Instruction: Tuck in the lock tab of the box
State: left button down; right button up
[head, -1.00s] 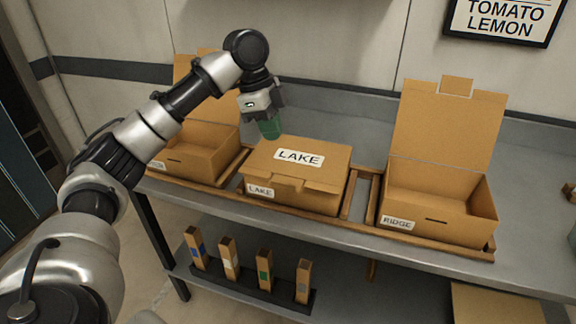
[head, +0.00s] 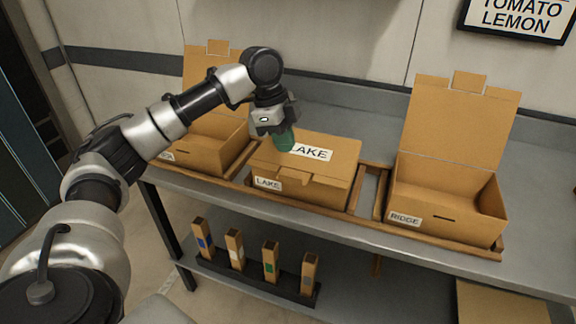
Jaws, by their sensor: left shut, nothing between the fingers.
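The middle cardboard box (head: 325,192) carries LAKE labels on its lid and front. Its lid (head: 335,152) is down. The lock tab (head: 294,177) at the lid's front edge sticks out over the front wall, outside the box. My left gripper (head: 284,141), with green fingertips, is shut and empty. It points down over the left part of the lid and hides the start of the lid label. I cannot tell whether it touches the lid. My right gripper is not in view.
An open box labelled RIDGE (head: 450,215) stands on the right, its lid upright. Another open box (head: 207,147) stands on the left, partly behind my arm. Wooden rails (head: 368,190) hold the boxes on a grey table. Several colour-marked wooden blocks (head: 270,262) stand in a rack below.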

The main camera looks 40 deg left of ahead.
aim_at(292, 177)
pick_arm(q)
jog(key=x, duration=0.4)
jog(key=a+x, duration=0.1)
jog(key=x, duration=0.1)
jog(key=shift+s+f, duration=0.15)
jog(key=shift+f, duration=0.35)
